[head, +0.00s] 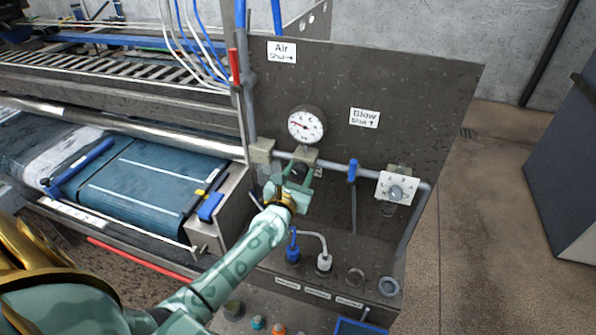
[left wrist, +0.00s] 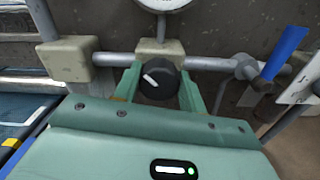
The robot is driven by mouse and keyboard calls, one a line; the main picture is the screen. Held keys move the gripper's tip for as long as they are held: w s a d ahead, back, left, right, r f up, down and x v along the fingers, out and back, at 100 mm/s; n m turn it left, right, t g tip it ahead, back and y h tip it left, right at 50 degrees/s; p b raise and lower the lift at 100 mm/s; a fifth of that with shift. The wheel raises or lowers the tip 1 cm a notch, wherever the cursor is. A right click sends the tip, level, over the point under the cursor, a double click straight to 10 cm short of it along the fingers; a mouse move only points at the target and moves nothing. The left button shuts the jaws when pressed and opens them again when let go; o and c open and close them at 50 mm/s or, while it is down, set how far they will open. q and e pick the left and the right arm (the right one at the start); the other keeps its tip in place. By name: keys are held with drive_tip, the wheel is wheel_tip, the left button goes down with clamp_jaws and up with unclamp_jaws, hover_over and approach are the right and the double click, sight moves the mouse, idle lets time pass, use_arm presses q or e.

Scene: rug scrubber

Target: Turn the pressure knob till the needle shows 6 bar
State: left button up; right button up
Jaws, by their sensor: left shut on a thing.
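The black pressure knob (left wrist: 157,82) with a white pointer mark sits between the two green fingers of my left gripper (left wrist: 158,90) in the left wrist view. The gripper is shut on it. In the head view the knob (head: 299,170) shows just beyond my left gripper (head: 297,178). The white round gauge (head: 306,125) is above the knob on the dark panel. Its red needle points to the left, slightly up; the numbers are too small to read surely. My right gripper is not in view.
A grey pipe runs across the panel beside the knob. A blue valve lever (head: 352,170) and a white dial plate (head: 396,188) are to the right. A red lever (head: 234,66) stands at the left. Capped fittings (head: 324,262) are below.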

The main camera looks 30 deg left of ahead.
use_arm(q)
drive_tip(key=m+p, duration=0.1)
drive_tip(key=m, duration=0.3)
drive_tip(key=shift+m+p, duration=0.3)
drive_tip(key=shift+p, duration=0.1)
drive_tip(key=m+p, duration=0.2)
drive_tip(key=m, duration=0.2)
drive_tip(key=shift+d+m, duration=0.15)
drive_tip(key=shift+m, duration=0.15)
drive_tip(key=m+p, duration=0.1)
drive_tip(key=m, duration=0.3)
drive_tip(key=shift+f+p, duration=0.15)
drive_tip(key=shift+p, duration=0.2)
drive_tip(key=shift+f+m+p, duration=0.2)
drive_tip(key=shift+m+p, duration=0.45)
drive_tip(key=shift+m, duration=1.75)
drive_tip(key=o, duration=1)
